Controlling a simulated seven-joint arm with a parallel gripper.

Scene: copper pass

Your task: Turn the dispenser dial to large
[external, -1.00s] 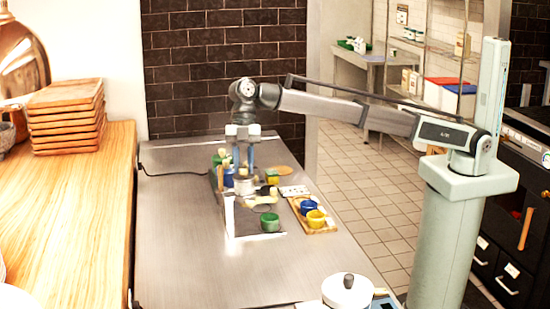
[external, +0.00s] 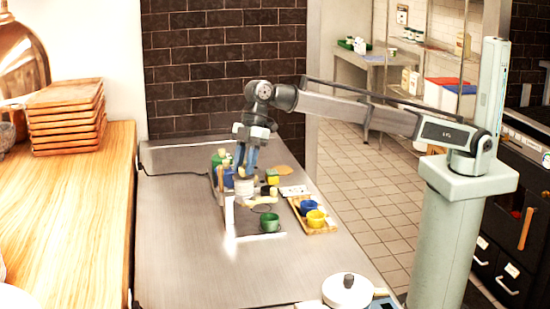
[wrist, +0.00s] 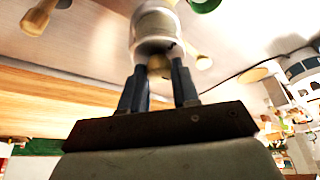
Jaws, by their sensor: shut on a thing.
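The dispenser (external: 229,214) stands on the steel counter as a pale upright frame with a white cylindrical part (external: 243,188) and tan knobs. My gripper (external: 244,177) is tilted above it, its blue fingers pointing down to the top of the white part. In the wrist view, my gripper's fingers (wrist: 158,75) straddle the lower end of a white cylinder with a beige band (wrist: 155,28), which I take to be the dial. A tan knob shows between the fingers. The dial's size marks cannot be read. A green cup (external: 270,222) stands in front of the dispenser.
A wooden tray (external: 325,228) with a blue cup (external: 309,207) and a yellow cup (external: 316,218) lies to the right. Green and blue items crowd behind the dispenser. A white lidded pot (external: 346,292) is at the front.

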